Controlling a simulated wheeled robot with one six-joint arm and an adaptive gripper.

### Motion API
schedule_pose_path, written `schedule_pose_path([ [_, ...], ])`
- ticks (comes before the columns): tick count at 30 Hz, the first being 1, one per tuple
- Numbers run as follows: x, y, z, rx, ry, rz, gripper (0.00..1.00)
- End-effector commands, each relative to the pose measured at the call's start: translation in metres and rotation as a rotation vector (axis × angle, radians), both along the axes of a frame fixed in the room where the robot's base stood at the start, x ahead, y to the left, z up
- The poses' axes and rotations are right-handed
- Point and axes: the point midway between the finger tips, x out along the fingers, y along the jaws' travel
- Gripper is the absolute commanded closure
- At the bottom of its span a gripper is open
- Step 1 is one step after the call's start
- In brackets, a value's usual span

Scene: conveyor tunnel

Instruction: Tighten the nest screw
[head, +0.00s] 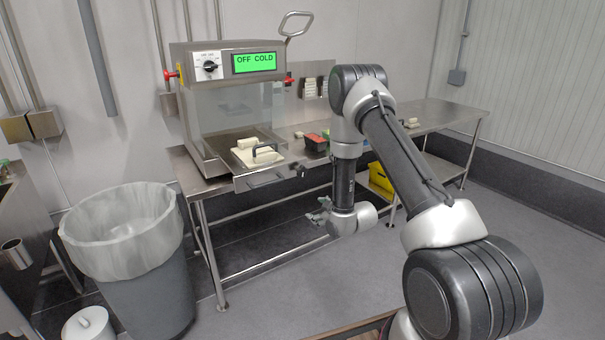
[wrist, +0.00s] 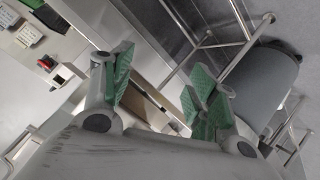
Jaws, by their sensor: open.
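A steel machine (head: 235,95) with a green "OFF COLD" display (head: 254,62) stands on the bench. Its drawer (head: 275,178) is pulled out at the front, with a cream block and a dark handle (head: 265,153) on top. A small dark knob (head: 302,171) shows at the drawer's front right corner; I cannot tell if it is the nest screw. My gripper (head: 318,215) hangs low in front of the bench, apart from the drawer. In the wrist view my gripper (wrist: 160,88) has its green-padded fingers spread, with nothing held between them.
A grey bin with a clear liner (head: 125,235) stands left of the bench (head: 190,180); a bin also shows in the wrist view (wrist: 258,90). A yellow crate (head: 380,178) sits under the bench. Small items, one red and black (head: 315,142), lie right of the machine. The floor in front is open.

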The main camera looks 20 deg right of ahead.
Motion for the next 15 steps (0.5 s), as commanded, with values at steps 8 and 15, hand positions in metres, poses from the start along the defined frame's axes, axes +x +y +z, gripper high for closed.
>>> schedule_pose_path([
  [8,0.035,0.012,0.106,-0.054,-0.479,0.068,0.41],
  [15,0.058,0.019,0.113,-0.082,-0.513,0.075,0.41],
])
